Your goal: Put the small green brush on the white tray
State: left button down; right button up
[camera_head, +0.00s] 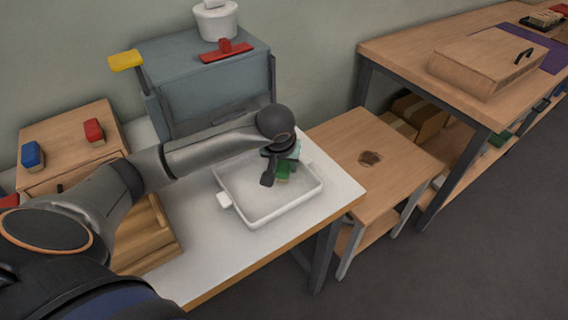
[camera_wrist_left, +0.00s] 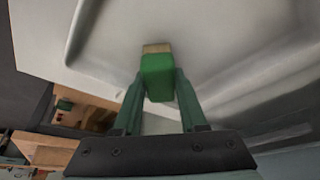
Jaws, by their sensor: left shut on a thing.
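The small green brush (camera_head: 283,171) is between the fingers of my left gripper (camera_head: 281,168), over the inside of the white tray (camera_head: 270,219). In the left wrist view the brush (camera_wrist_left: 157,76) is a green block with a tan end, and both fingers of my left gripper (camera_wrist_left: 158,90) are shut on it. The pale tray floor (camera_wrist_left: 205,40) lies beyond the brush. I cannot tell whether the brush touches the tray floor. My right gripper is not in view.
The tray stands on a white table (camera_head: 200,265) beside a grey-blue cabinet (camera_head: 205,75). Red (camera_head: 93,130) and blue (camera_head: 32,154) brushes sit on a wooden box at left. A wooden rack (camera_head: 150,240) is left of the tray.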

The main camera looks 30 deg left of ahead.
pick_arm(q)
jog(key=shift+f, duration=0.15)
jog(key=shift+c, duration=2.2)
grip_release()
jog(key=shift+r, duration=0.35)
jog(key=v, duration=1.1)
jog(key=shift+s+r+p, duration=0.2)
jog(key=shift+r+p, duration=0.15)
jog(key=shift+p, duration=0.1)
